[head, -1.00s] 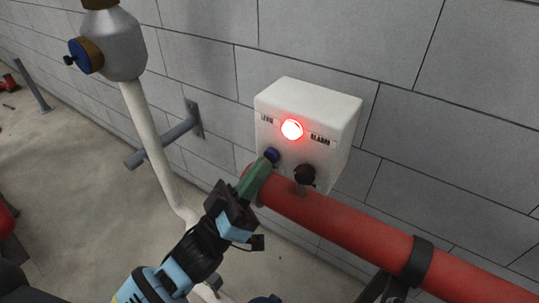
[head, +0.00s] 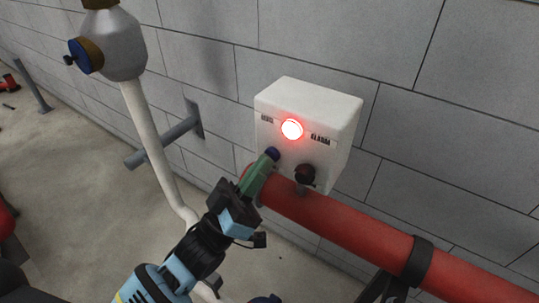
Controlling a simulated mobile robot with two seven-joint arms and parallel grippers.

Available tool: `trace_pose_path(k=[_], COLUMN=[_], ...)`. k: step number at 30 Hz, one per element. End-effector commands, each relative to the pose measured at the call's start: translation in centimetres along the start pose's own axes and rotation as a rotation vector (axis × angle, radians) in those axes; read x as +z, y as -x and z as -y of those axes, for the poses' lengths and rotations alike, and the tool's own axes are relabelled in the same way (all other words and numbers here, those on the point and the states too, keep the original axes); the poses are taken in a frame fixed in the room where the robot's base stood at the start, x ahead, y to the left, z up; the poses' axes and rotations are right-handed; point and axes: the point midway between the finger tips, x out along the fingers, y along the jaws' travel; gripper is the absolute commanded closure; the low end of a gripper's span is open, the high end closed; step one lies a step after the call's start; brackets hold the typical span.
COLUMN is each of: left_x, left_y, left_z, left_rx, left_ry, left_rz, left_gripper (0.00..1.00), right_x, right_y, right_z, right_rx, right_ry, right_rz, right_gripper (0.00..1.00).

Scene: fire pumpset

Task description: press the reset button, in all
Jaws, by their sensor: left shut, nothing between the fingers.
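A white alarm box (head: 318,118) is fixed to the grey block wall. A red lamp (head: 291,129) glows on its front between small labels; the right one reads ALARM. Below the lamp are a blue button (head: 272,154) at the left and a dark red knob or button (head: 305,174) at the right. My left gripper (head: 268,160) is shut and empty, its green fingertips at the blue button and partly covering it. I cannot tell whether the button is pushed in. My right gripper is not in view.
A thick red pipe (head: 345,225) runs just under the box to the lower right, with a black clamp (head: 418,262). At left a white pipe (head: 150,145) rises to a grey fitting with a blue cap (head: 86,56). A grey bracket (head: 165,142) juts from the wall.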

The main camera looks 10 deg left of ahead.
Motion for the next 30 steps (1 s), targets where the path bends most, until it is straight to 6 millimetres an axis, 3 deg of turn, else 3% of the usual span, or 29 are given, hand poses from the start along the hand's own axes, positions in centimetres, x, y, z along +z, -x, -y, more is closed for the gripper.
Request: trace_pose_path(k=[17,30], left_x=[0.1,-0.8], left_y=[-0.1,1.0], left_z=[0.1,-0.8], left_rx=[-0.001,0.0], left_ry=[0.0,0.0], left_rz=[0.001,0.001], left_gripper=[1.0,1.0], right_x=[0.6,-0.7], right_y=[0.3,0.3], right_z=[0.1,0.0], right_rx=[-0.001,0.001], right_ry=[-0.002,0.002], right_rz=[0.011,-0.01], right_gripper=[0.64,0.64])
